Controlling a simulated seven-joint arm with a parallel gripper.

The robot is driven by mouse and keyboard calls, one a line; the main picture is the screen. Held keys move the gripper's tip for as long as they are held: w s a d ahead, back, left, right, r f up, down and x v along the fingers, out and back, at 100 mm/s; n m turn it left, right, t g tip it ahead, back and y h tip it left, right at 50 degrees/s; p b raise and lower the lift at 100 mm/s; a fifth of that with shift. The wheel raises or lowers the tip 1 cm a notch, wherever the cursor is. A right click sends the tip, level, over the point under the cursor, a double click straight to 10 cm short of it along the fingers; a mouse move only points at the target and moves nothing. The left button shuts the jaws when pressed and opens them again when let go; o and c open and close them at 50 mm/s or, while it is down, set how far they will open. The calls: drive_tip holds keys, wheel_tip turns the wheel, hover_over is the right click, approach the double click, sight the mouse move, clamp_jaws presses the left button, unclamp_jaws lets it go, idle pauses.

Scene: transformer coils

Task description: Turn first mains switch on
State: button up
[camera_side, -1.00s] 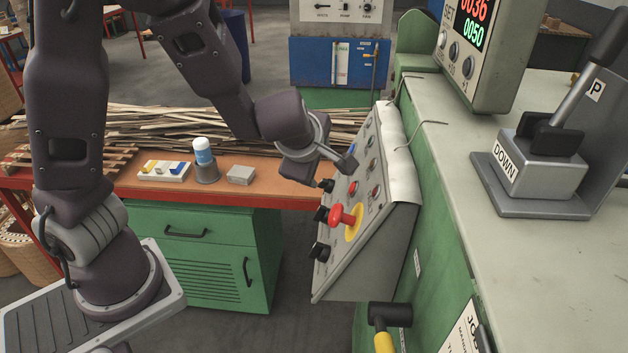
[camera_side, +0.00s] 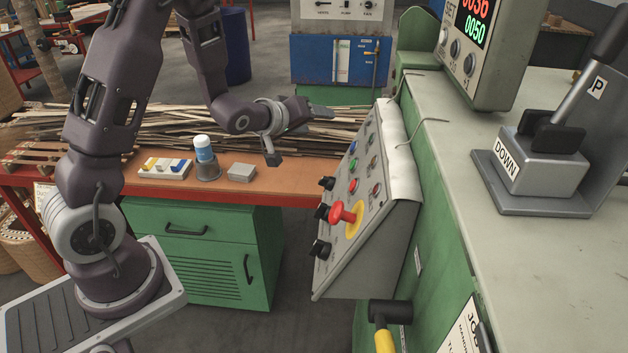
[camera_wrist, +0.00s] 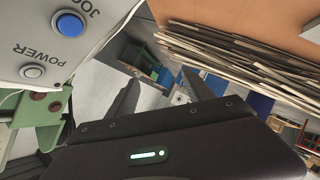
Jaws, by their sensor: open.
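The sloped control panel (camera_side: 375,200) stands right of centre in the side view. Several black rotary switches sit along its lower left edge: an upper one (camera_side: 327,183), a middle one (camera_side: 321,211) and a lower one (camera_side: 319,249). Which is the first mains switch, and their settings, I cannot tell. A red emergency knob (camera_side: 346,213) on a yellow disc is beside them. My gripper (camera_side: 288,143) is open and empty, left of the panel and apart from it. In the wrist view, its two fingers (camera_wrist: 162,78) are spread, with nothing between them.
The wrist view shows a blue JOG button (camera_wrist: 70,24) and a POWER button (camera_wrist: 32,71) at upper left. A bench (camera_side: 270,180) behind holds a white-capped bottle (camera_side: 203,150), a grey box (camera_side: 241,173) and wood strips. A lever (camera_side: 575,100) stands on the right cabinet.

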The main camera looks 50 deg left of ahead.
drive_tip(key=s+d+m+t+h, duration=0.1)
drive_tip(key=s+d+m+h, duration=0.2)
drive_tip(key=s+m+h, duration=0.55)
drive_tip(key=n+h, duration=0.2)
drive_tip(key=n, duration=0.1)
approach(320, 181)
drive_tip(key=w+d, duration=0.1)
drive_tip(key=w, duration=0.1)
drive_tip(key=x, duration=0.6)
drive_tip(key=shift+d+f, duration=0.2)
drive_tip(key=shift+d, duration=0.05)
drive_tip(key=shift+c, duration=0.2)
clamp_jaws()
drive_tip(key=shift+m, duration=0.25)
